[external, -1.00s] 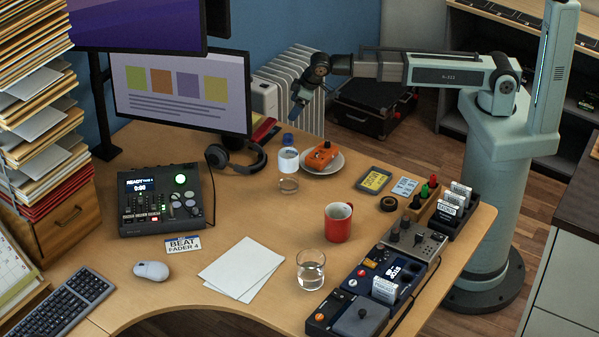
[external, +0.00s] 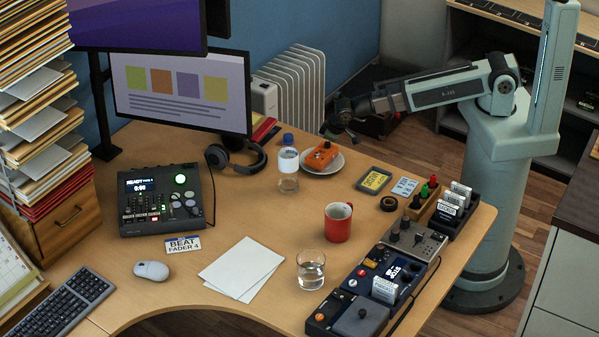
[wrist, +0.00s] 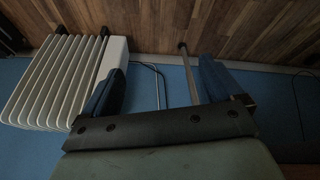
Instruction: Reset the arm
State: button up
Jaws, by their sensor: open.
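Beyond the fingers are the wooden floor, the blue wall and a white radiator (wrist: 55,80).
A red mug (external: 338,225), a glass (external: 311,268) and several devices line the desk's right side. The radiator (external: 300,85) stands behind the desk.

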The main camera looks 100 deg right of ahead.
jog(key=s+a+f+n+g+y, duration=0.1)
jog(key=s+a+f, duration=0.5)
jog(key=s, duration=0.6)
jog(key=s+a+f+n+g+y, duration=0.1)
jog(key=s+a+f+n+g, duration=0.2)
jog(key=s, duration=1)
jog(key=s+a+f+n+g+y, duration=0.1)
jog(key=s+a+f+g, duration=0.4)
jog(key=s+a+f, duration=0.3)
jog(key=s+f, duration=0.3)
jog(key=s, duration=0.1)
jog(key=shift+s+a+n+g, duration=0.15)
jog(key=shift+a+n+g, duration=0.15)
jog(key=shift+n+g, duration=0.1)
